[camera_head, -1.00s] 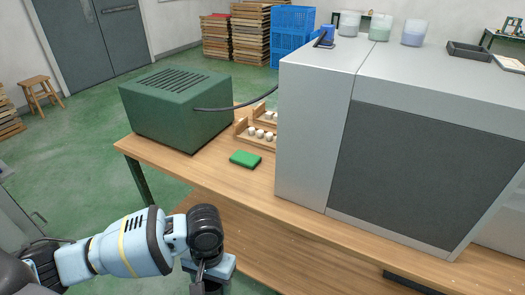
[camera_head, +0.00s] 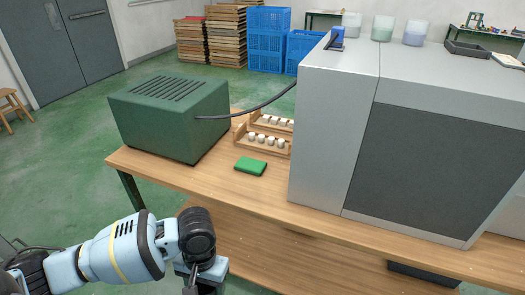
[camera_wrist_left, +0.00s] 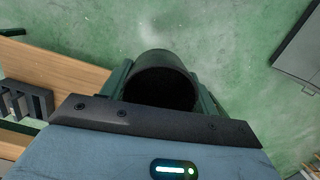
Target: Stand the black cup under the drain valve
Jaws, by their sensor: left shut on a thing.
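My left gripper (camera_wrist_left: 162,90) is shut on a black cup (camera_wrist_left: 160,80), which shows between the two fingers in the left wrist view with its dark round opening visible. Green floor lies behind the cup there. In the head view my left arm comes in from the lower left. Its wrist hangs in front of the table's front edge, and the gripper (camera_head: 205,289) is mostly cut off by the bottom of the picture. The cup cannot be made out there. I see no drain valve in either view. My right gripper is not in view.
A large grey machine (camera_head: 322,140) stands on the wooden table (camera_head: 215,185), with a lower shelf (camera_head: 270,262) below. Open floor lies left.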

